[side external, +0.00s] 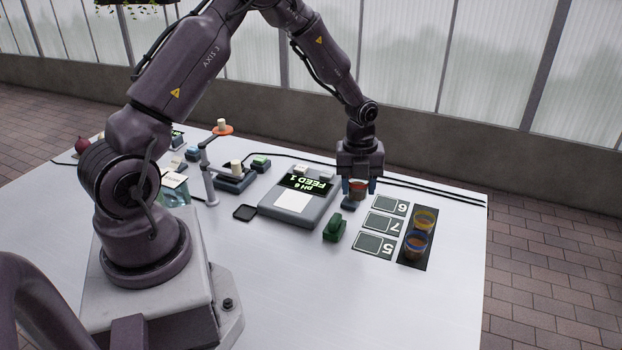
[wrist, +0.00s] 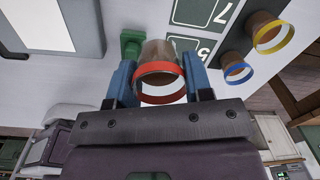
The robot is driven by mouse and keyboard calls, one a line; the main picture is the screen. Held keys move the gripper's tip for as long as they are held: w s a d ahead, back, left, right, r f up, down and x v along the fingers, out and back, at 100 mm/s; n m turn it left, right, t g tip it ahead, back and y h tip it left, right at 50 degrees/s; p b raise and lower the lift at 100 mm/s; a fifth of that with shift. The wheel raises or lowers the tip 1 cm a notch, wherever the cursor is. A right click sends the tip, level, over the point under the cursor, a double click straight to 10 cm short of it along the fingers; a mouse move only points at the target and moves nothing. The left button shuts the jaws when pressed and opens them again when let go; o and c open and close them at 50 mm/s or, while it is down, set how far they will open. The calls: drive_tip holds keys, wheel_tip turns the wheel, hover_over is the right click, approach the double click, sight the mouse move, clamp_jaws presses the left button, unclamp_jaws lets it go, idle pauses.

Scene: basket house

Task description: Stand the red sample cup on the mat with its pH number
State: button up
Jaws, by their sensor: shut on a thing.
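The red sample cup (side external: 357,189), clear with a red rim and brownish contents, is between the blue fingertips of my gripper (side external: 358,186). In the wrist view my gripper (wrist: 160,84) is shut on the cup (wrist: 160,55), which is held above the table. A meter (side external: 290,205) has a display (side external: 303,183) that appears upside down and seems to read pH 6, FEED 1.
A dark strip (side external: 407,263) beside the mats holds a yellow-rimmed cup (side external: 424,220) and a blue-rimmed cup (side external: 415,245). A green object (side external: 335,229) stands left of the mats. The front table is clear.

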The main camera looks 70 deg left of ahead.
approach(386, 204)
drive_tip(key=shift+m, duration=0.4)
drive_tip(key=s+d, duration=0.1)
drive_tip(key=s+d+f, duration=0.1)
drive_tip(key=d, duration=0.1)
drive_tip(key=shift+s, duration=0.4)
drive_tip(key=w+a+r, duration=0.2)
drive_tip(key=w+a, duration=0.1)
drive_tip(key=shift+f, duration=3.35)
drive_tip(key=shift+f, duration=0.2)
drive_tip(key=o, duration=1.5)
drive_tip(key=shift+r, duration=0.1)
